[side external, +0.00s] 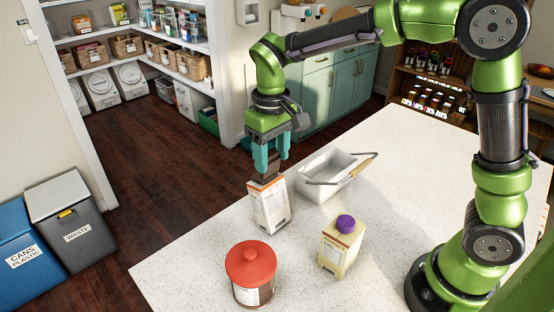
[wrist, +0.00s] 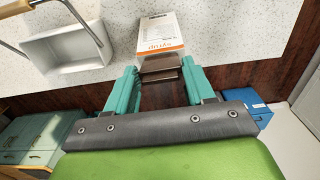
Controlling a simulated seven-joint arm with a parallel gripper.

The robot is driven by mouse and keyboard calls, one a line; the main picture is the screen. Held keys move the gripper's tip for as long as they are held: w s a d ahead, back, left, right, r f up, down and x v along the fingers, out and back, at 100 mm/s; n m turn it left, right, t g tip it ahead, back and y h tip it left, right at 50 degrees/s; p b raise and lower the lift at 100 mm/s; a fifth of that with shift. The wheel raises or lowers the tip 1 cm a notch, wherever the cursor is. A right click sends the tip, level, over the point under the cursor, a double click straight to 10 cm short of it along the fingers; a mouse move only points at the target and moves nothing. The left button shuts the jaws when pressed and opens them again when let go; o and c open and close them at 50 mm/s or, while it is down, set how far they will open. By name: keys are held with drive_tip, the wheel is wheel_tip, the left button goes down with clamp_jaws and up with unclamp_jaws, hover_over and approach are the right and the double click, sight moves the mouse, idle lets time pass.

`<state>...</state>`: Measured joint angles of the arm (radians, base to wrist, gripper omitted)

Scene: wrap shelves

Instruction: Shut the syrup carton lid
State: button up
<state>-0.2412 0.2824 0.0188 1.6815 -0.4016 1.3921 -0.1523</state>
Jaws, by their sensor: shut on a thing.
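The syrup carton (side external: 270,208) is a white box with orange print, standing upright near the counter's far left edge.
A white caddy (side external: 312,181) with a wooden-grip handle stands close to the carton's right. A red-lidded jar (side external: 252,283) and a purple-capped carton (side external: 334,258) stand nearer the front. The counter (side external: 410,160) is clear at the far right.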

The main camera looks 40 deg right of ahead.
drive_tip(key=shift+w, duration=0.5)
idle(1.5)
drive_tip(key=o, duration=0.4)
drive_tip(key=shift+o, duration=0.2)
drive_tip(key=shift+r, duration=0.15)
wheel_tip(320, 180, up, 7)
idle(0.6)
drive_tip(key=shift+s+f+t, duration=0.15)
drive_tip(key=shift+s+f, duration=0.05)
drive_tip(key=shift+f, duration=0.3)
drive_tip(key=shift+s+f+t, duration=0.15)
drive_tip(key=shift+s+f, duration=0.05)
drive_tip(key=shift+f, duration=0.3)
drive_tip(key=s+d+m+t+y, duration=0.1)
drive_tip(key=s+d+m+t, duration=0.1)
drive_tip(key=s, duration=0.6)
drive_tip(key=s+d+m+t+y, duration=0.1)
drive_tip(key=s+d+t, duration=0.3)
drive_tip(key=s, duration=0.4)
drive_tip(key=shift+s+d+r+m+t, duration=0.15)
drive_tip(key=shift+d+r+m+t, duration=0.15)
drive_tip(key=shift+d+r+m, duration=0.25)
